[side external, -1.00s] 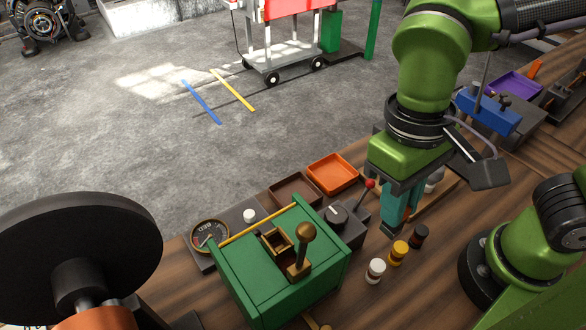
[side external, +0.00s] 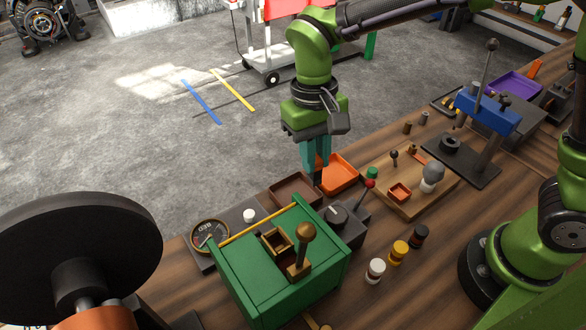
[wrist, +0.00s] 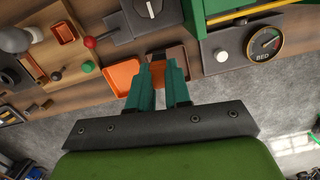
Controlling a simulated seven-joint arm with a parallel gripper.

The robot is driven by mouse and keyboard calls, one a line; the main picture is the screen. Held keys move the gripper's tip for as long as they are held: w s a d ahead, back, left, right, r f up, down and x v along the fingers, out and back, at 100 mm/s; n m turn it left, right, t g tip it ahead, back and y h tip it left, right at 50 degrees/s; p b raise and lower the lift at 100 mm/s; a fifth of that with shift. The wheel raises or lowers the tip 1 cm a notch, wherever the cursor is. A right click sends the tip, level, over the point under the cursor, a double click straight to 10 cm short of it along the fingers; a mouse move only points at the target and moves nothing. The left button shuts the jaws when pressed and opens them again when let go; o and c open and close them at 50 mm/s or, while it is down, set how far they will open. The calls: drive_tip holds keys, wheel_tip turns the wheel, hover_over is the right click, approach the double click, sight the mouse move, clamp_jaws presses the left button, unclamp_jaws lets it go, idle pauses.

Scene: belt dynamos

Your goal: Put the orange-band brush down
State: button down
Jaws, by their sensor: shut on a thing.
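My gripper (side external: 316,170) is shut on the orange-band brush, fingers pointing down. In the wrist view the brush's orange part (wrist: 157,74) shows between the two teal fingers; the fingers hide most of it. In the side view the brush is hardly visible at the dark fingertips. The fingertips appear over the border between the orange tray (side external: 343,174) and the brown tray (side external: 291,187). The orange tray (wrist: 121,77) is left of the fingers in the wrist view, and the brown tray (wrist: 179,54) is partly behind them. I cannot tell whether the brush touches either tray.
A green box with a lever (side external: 285,272) and a dark switch box with a knob (side external: 340,217) stand in front of the trays. A red-knobbed lever (side external: 369,184) rises close to the right. A wooden board with small parts (side external: 415,204) lies beyond it. Several small bottles stand nearby.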

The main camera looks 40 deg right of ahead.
drive_tip(key=w+f+n, duration=0.1)
drive_tip(key=w, duration=0.5)
hover_over(295, 176)
drive_tip(key=s+a, duration=0.3)
drive_tip(key=s, duration=0.1)
wheel_tip(295, 176, down, 10)
drive_tip(key=shift+r, duration=0.15)
drive_tip(key=c, duration=1.1)
unclamp_jaws()
